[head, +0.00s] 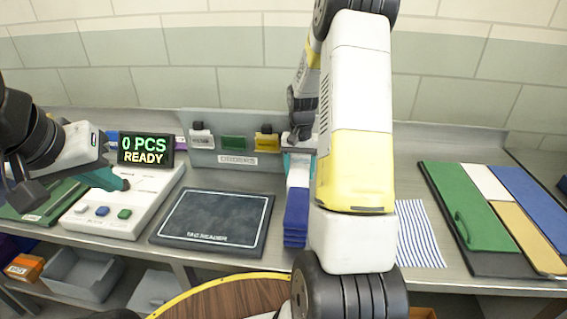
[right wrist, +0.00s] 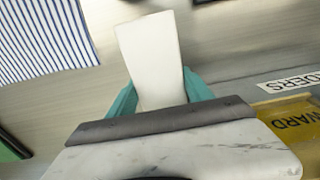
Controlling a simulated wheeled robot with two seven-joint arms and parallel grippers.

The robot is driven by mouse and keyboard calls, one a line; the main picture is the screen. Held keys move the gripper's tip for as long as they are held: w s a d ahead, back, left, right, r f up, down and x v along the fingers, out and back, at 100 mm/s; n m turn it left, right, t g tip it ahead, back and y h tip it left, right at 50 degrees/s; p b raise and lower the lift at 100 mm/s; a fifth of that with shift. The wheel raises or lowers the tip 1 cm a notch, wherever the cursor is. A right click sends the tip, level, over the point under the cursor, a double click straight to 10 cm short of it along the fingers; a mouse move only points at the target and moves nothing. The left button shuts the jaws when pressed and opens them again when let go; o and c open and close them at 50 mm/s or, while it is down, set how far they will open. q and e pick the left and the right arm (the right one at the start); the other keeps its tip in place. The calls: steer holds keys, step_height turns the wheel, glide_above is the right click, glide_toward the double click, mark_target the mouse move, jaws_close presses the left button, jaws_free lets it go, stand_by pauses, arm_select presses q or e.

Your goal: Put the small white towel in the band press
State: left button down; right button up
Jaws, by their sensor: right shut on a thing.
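My right gripper (right wrist: 160,97) is shut on a small white towel (right wrist: 150,45), which stands out between its teal fingers in the right wrist view. In the head view that gripper is near the middle, partly hidden by my right arm, with the white towel (head: 298,172) at its fingers. A white machine (head: 90,222) with blue, white and green buttons sits on the left of the counter; no readable label shows whether it is the band press. My left gripper (head: 112,180) has its teal tip over this machine; its finger gap is not clear.
A dark tag reader pad (head: 212,222) lies mid-left. A display (head: 146,149) reads "0 PCS READY". A blue folded stack (head: 296,218) stands beside my right arm. A striped cloth (head: 418,235) and a multicoloured board (head: 487,262) lie right. An orders panel (head: 232,158) stands behind.

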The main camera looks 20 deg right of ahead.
steer(key=shift+f, duration=0.4)
steer(key=o, duration=1.5)
steer(key=shift+f, duration=0.1)
steer(key=shift+c, duration=0.2)
